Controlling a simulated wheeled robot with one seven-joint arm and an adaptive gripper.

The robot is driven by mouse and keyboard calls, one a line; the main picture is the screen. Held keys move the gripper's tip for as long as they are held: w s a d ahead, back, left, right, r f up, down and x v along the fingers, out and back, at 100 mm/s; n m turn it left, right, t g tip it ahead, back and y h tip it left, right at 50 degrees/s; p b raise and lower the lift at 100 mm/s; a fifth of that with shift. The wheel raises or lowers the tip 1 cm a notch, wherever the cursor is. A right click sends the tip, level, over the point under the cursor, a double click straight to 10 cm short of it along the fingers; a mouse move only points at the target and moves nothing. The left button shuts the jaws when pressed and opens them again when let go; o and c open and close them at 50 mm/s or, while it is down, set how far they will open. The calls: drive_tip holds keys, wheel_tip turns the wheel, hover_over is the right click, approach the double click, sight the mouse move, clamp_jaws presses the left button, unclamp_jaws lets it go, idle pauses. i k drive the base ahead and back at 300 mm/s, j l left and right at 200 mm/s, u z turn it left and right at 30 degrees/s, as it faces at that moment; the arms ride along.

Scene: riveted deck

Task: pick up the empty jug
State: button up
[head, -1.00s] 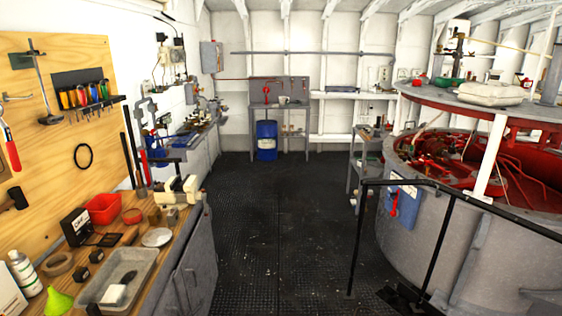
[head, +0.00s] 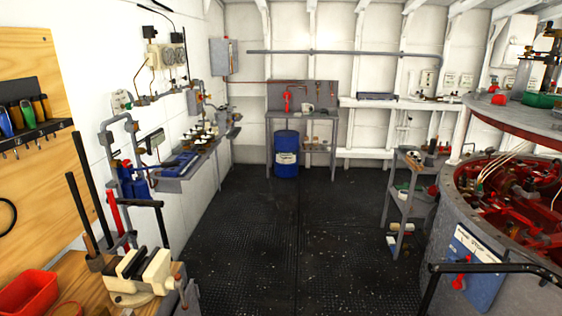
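A small pale vessel (head: 307,107), which may be the jug, stands on the grey workbench (head: 272,115) against the far wall, in the head view. It is too small to tell whether it is empty. A red object (head: 287,99) stands just left of it on the same bench. My gripper is not in view.
Open dark deck (head: 290,235) runs up to the far bench. A blue drum (head: 286,155) stands under that bench. On the left is a wooden bench with a vise (head: 138,275); on the right are a grey shelf cart (head: 408,200), a black railing (head: 490,268) and round machinery.

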sight(304, 107)
drive_tip(key=i, duration=1.4)
drive_tip(key=i+j, duration=0.1)
drive_tip(key=i, duration=1.35)
drive_tip(key=i+z, duration=0.1)
drive_tip(key=i, duration=1.3)
drive_tip(key=i+z, duration=0.15)
drive_tip(key=i, duration=0.55)
drive_tip(key=i+z, duration=0.15)
drive_tip(key=i, duration=0.55)
drive_tip(key=i+j+z, duration=0.15)
drive_tip(key=i, duration=0.55)
drive_tip(key=i+l+z, duration=0.1)
drive_tip(key=i, duration=0.85)
drive_tip(key=i+l, duration=0.1)
drive_tip(key=i, duration=0.85)
drive_tip(key=i+l+u, duration=0.3)
drive_tip(key=i, duration=0.25)
drive_tip(key=i+l+u, duration=0.35)
drive_tip(key=i+l, duration=0.15)
